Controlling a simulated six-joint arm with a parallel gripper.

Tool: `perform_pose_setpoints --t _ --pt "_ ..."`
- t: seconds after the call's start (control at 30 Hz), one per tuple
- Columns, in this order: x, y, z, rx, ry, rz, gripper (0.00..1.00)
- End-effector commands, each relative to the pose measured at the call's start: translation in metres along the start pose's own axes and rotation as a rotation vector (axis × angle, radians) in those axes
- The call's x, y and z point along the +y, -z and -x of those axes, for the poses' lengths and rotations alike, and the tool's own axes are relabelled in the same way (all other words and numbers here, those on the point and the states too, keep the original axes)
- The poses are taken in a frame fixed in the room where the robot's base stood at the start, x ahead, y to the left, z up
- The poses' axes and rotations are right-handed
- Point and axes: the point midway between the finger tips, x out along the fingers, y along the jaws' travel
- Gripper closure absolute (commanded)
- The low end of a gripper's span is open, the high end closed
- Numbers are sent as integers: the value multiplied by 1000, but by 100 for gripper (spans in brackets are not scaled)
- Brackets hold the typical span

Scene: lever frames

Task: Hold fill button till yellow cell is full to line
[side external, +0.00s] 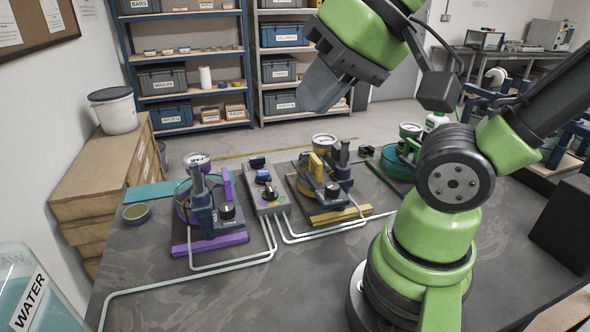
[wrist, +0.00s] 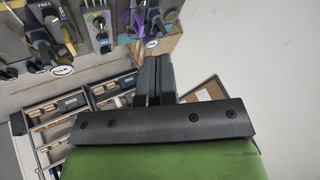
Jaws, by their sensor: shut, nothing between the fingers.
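The yellow cell (side external: 322,180) stands on a yellow-edged base on the bench, with a dark blue clamp and a black knob beside it. Its fill level and line are too small to make out. A grey control box (side external: 266,190) with small dark and blue controls sits left of it; I cannot tell which is the fill button. My gripper (side external: 322,92) is shut and empty, raised above and behind the cells, touching nothing.
A purple cell (side external: 200,205) stands left of the box, and a green unit (side external: 397,165) stands to the right. Pale tubes (side external: 190,277) run over the bench front. A water tank (side external: 35,290) is at the lower left. A tape roll (side external: 137,212) lies on the bench.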

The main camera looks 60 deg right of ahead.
Motion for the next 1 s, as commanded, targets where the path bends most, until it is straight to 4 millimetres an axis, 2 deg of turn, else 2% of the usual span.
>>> perform_pose_setpoints --t 0.27,0.47,0.7,0.83,1.0 --pt "-2 67 -16 -62 -133 -382 100" --pt "12 119 -44 -87 -258 -721 100" --pt "50 170 -90 -77 -421 -1132 100" --pt "80 190 -120 -53 -514 -1354 100" --pt "120 202 -155 -8 -627 -1616 100"
